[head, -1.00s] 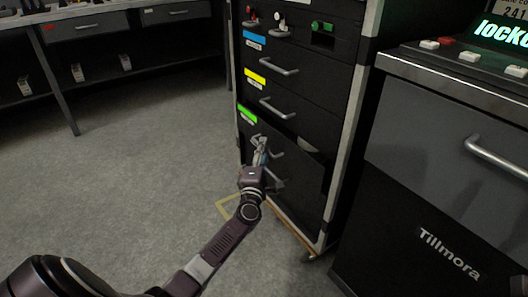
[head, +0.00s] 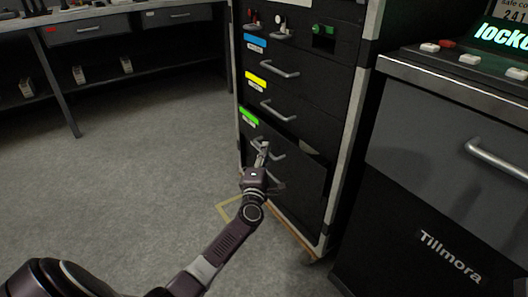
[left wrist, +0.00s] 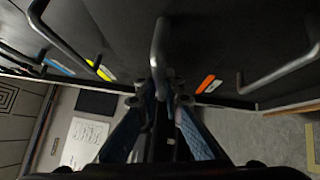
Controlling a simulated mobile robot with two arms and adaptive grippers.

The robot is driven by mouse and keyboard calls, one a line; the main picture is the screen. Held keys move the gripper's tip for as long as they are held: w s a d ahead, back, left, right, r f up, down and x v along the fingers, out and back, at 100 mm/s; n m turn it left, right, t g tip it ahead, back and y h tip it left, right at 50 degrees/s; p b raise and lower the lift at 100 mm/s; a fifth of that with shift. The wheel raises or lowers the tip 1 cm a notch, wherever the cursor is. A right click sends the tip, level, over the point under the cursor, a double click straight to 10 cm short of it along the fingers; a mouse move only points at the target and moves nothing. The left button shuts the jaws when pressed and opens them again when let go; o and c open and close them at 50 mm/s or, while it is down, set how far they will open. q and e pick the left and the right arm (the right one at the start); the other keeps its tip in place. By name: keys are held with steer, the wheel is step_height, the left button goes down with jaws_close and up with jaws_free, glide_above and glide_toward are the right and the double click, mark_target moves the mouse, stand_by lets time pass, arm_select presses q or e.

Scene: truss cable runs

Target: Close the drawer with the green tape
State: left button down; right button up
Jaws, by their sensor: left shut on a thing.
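The drawer with the green tape (head: 249,116) is the third one down in a dark cabinet. It stands partly open, with a pale gap showing behind the right part of its front. My left gripper (head: 263,152) is at this drawer's front and shut on its bar handle (head: 275,154). In the left wrist view the handle (left wrist: 159,40) runs down to between the fingertips (left wrist: 163,88). The green tape is not visible there. My right gripper is in neither view.
Drawers with blue tape (head: 255,43) and yellow tape (head: 256,79) sit above, looking shut. Orange tape (left wrist: 207,84) marks a neighbouring drawer in the wrist view. A grey Tillmora cabinet (head: 440,150) stands close at right. Open floor (head: 140,160) lies to the left.

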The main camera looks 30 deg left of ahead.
arm_select(q)
steer(key=w, duration=0.1)
steer(key=w+d, duration=0.1)
steer(key=w, duration=0.1)
steer(key=shift+w+d+f+b, duration=0.1)
steer(key=shift+d+b, duration=0.05)
steer(key=shift+b, duration=0.15)
steer(key=shift+r, duration=0.2)
steer(key=c, duration=2.1)
jaws_free()
steer(key=shift+w+d+f, duration=0.1)
steer(key=shift+w, duration=0.05)
steer(key=shift+s+d+f, duration=0.2)
steer(key=shift+s, duration=0.25)
glide_toward(275, 148)
steer(key=shift+v, duration=0.85)
steer(key=shift+a, duration=0.15)
